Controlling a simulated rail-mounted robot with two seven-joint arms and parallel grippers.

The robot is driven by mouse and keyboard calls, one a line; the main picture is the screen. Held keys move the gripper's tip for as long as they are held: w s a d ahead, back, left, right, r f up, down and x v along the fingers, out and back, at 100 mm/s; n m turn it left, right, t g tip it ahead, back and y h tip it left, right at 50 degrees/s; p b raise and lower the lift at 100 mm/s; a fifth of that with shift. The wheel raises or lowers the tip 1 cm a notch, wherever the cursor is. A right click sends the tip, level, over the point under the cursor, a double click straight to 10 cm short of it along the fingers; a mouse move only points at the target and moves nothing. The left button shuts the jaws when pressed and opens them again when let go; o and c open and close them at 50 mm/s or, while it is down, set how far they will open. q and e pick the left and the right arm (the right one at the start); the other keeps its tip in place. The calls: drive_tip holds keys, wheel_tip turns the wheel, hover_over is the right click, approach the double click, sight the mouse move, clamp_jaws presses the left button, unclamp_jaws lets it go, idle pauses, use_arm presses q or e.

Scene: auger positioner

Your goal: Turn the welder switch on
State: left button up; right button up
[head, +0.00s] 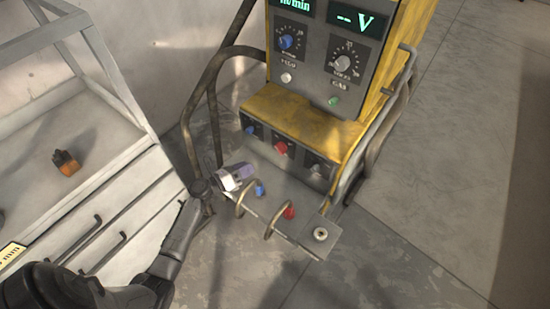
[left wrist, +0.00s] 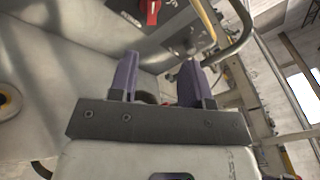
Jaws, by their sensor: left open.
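The yellow welder (head: 305,118) stands at centre right in the head view, with a grey front panel. A red rotary switch (head: 281,147) sits on its lower panel between two other controls. A red switch also shows at the top of the left wrist view (left wrist: 153,11), beyond the fingertips. My left gripper (head: 246,171), with purple fingers, is just in front of and below the lower panel, left of the red switch. It is open and appears apart from the switch. The left wrist view shows its two spread fingers (left wrist: 157,78). My right gripper is out of view.
Blue (head: 259,190) and red (head: 289,212) connectors and a bent metal guard (head: 268,222) sit on the ledge below the panel. Dark tube rails flank the welder. A grey cart (head: 110,190) with an orange-black object (head: 66,163) stands left. Floor at right is clear.

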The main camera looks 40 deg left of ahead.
sight(281, 148)
use_arm(q)
drive_tip(key=w+d+n+b, duration=0.1)
drive_tip(key=w+b, duration=0.4)
drive_tip(key=w, duration=0.8)
drive_tip(key=shift+w+d+f+y, duration=0.3)
drive_tip(key=shift+w+d+f, duration=0.1)
drive_tip(key=shift+d, duration=0.2)
clamp_jaws()
